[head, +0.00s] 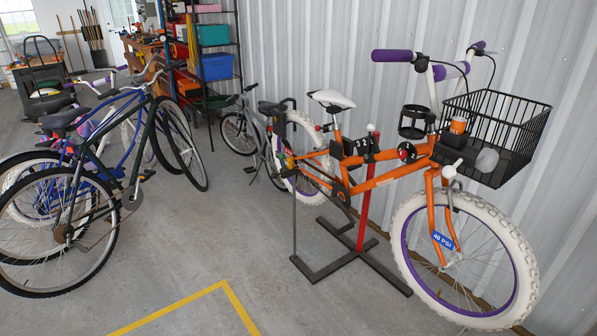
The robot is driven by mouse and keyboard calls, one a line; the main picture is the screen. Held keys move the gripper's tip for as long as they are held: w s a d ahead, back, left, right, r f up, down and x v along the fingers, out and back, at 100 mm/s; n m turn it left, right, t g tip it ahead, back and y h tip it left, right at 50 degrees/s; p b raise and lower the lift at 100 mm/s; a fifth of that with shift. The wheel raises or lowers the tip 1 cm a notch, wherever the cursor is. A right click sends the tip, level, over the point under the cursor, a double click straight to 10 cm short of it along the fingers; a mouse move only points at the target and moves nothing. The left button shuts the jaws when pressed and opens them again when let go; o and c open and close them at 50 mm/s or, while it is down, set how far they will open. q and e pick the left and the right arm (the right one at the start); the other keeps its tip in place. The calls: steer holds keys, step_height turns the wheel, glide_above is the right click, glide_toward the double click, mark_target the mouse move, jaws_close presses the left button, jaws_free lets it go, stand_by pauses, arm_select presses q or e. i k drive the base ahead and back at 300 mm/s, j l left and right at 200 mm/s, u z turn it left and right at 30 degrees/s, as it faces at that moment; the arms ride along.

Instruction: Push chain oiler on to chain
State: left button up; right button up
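An orange bicycle (375,182) with fat white tyres stands by the corrugated wall, held at a red post (363,190) of a dark floor stand (335,260). Its crank and chain area (342,195) is small, and I cannot make out the chain clearly. Small coloured parts (290,160) show beside the rear wheel; I cannot tell whether one is the chain oiler. Neither of my grippers is in the head view.
Several dark and blue bicycles (85,190) stand at the left. A small grey bicycle (262,140) is behind the orange one. A black wire basket (495,125) juts out at its handlebar. Concrete floor with a yellow line (180,303) is clear in front.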

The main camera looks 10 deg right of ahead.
mark_target(290, 169)
steer(key=i+j+z, duration=0.1)
steer(key=i+j, duration=0.2)
steer(key=i+j+z, duration=0.1)
steer(key=i+j, duration=0.15)
steer(key=j, duration=0.15)
steer(key=i+j+z, duration=0.1)
steer(key=i+j, duration=0.15)
steer(key=i+j+z, duration=0.1)
steer(key=i+j, duration=0.15)
steer(key=j, duration=0.25)
steer(key=i+j+z, duration=0.15)
steer(key=j, duration=0.25)
steer(key=i, duration=0.1)
